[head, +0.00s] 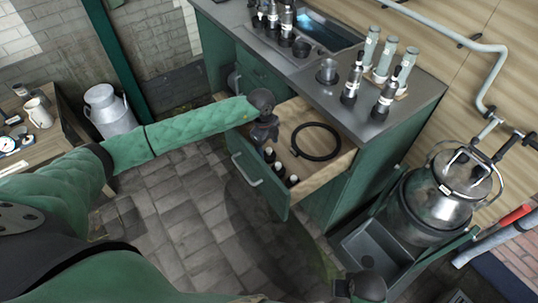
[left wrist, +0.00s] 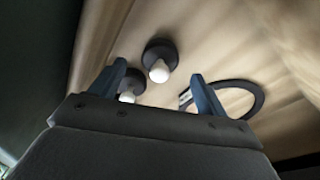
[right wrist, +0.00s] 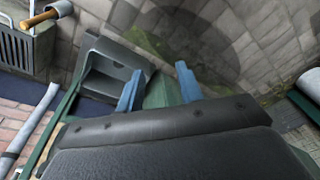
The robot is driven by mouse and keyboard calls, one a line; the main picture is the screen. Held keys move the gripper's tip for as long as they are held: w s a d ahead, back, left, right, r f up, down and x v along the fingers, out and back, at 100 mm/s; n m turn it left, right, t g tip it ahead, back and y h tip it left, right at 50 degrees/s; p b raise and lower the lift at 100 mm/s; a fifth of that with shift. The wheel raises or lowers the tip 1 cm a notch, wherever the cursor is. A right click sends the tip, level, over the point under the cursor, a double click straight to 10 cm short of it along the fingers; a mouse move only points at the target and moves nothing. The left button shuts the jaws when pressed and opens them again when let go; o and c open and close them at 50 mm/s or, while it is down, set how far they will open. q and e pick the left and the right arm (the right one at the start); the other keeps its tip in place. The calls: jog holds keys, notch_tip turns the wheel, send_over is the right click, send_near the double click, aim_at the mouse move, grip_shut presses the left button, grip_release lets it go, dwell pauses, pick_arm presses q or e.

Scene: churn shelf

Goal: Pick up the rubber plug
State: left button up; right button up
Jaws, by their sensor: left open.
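My left gripper (head: 264,138) is over the open green drawer (head: 262,184), pointing down into it; its fingers are apart in the left wrist view (left wrist: 158,72). Small dark round pieces with pale tops, which look like rubber plugs, lie in the drawer. One such piece (left wrist: 160,52) shows between and beyond the fingertips, and another (left wrist: 132,86) shows near the left finger. In the head view one (head: 292,181) is near the drawer front. I cannot tell which is the plug meant. My right gripper (right wrist: 158,88) is open and empty, away from the drawer.
A black ring (head: 335,150) lies in the drawer, right of the left gripper. The drawer walls surround these parts. Bottles (head: 352,82) stand on the counter (head: 325,95) above.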

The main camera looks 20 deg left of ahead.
aim_at(269, 149)
pick_arm(q)
jog(key=f, duration=0.1)
jog(key=f+p, duration=0.1)
jog(key=f, duration=0.1)
jog(key=shift+s+d, duration=0.1)
jog(key=shift+d, duration=0.25)
jog(key=shift+f, duration=0.55)
pick_arm(e)
notch_tip(269, 149, down, 7)
jog(key=shift+d, duration=0.15)
jog(key=shift+f, duration=0.1)
pick_arm(q)
jog(key=c, duration=1.1)
jog(key=shift+o, duration=0.2)
jog(key=shift+r, duration=0.15)
